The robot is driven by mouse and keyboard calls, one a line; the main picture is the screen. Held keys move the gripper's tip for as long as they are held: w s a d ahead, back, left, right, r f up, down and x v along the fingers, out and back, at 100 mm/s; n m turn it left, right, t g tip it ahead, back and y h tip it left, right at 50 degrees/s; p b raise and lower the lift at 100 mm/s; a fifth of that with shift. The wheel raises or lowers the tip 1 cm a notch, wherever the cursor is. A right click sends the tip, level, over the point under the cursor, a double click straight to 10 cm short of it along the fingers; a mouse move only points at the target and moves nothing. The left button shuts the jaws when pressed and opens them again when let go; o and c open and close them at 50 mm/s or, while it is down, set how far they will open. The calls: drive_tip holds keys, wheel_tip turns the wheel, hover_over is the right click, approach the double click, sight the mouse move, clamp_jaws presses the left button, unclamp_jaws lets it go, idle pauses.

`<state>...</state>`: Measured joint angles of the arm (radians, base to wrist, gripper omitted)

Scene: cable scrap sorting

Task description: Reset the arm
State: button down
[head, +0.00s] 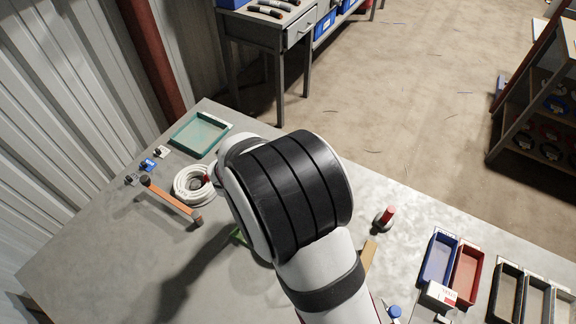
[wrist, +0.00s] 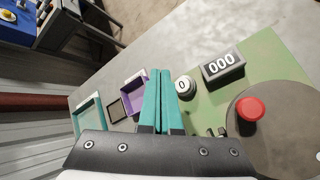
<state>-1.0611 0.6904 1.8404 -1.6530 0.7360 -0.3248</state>
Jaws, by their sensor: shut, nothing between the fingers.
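My gripper (wrist: 160,74) shows in the wrist view with its two teal fingers side by side, touching and empty. It points over the workbench, with a purple tray (wrist: 127,88) just left of the fingers and a white round piece marked 0 (wrist: 185,86) just right. In the head view my arm's large black and white joint covers the middle of the grey workbench (head: 100,255), and the gripper is hidden behind it.
In the wrist view, a display reading 000 (wrist: 222,66) and a red button (wrist: 250,109) lie right. In the head view, a white cable coil (head: 181,184), an orange bar (head: 170,202) and a green tray (head: 180,146) lie left. Blue (head: 424,274) and red (head: 455,283) bins stand right.

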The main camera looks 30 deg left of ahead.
drive_tip(key=w+d+r+m+h, duration=0.2)
drive_tip(key=d+r+m, duration=0.1)
drive_tip(key=d, duration=0.3)
drive_tip(key=w+d+r+m+h, duration=0.1)
drive_tip(key=d+r+m, duration=0.1)
drive_tip(key=d+m, duration=0.3)
drive_tip(key=s+d+r+m+g+h, duration=0.1)
drive_tip(key=s+d+r+m+g, duration=0.15)
drive_tip(key=d+m, duration=0.45)
drive_tip(key=s+d+r+m+g+h, duration=0.2)
drive_tip(key=s+d+r, duration=0.1)
drive_tip(key=d, duration=0.8)
drive_tip(key=s+d+m+g+y, duration=0.1)
drive_tip(key=s+d+m+g, duration=0.2)
drive_tip(key=s+d+m, duration=0.25)
drive_tip(key=s+a+r+m+g+y, duration=0.1)
drive_tip(key=s+m+y, duration=0.4)
drive_tip(key=s+m, duration=0.6)
drive_tip(key=s+g, duration=0.1)
drive_tip(key=s, duration=0.2)
drive_tip(key=shift+s+a+y, duration=0.3)
drive_tip(key=shift+s+y, duration=0.05)
drive_tip(key=shift+y, duration=0.05)
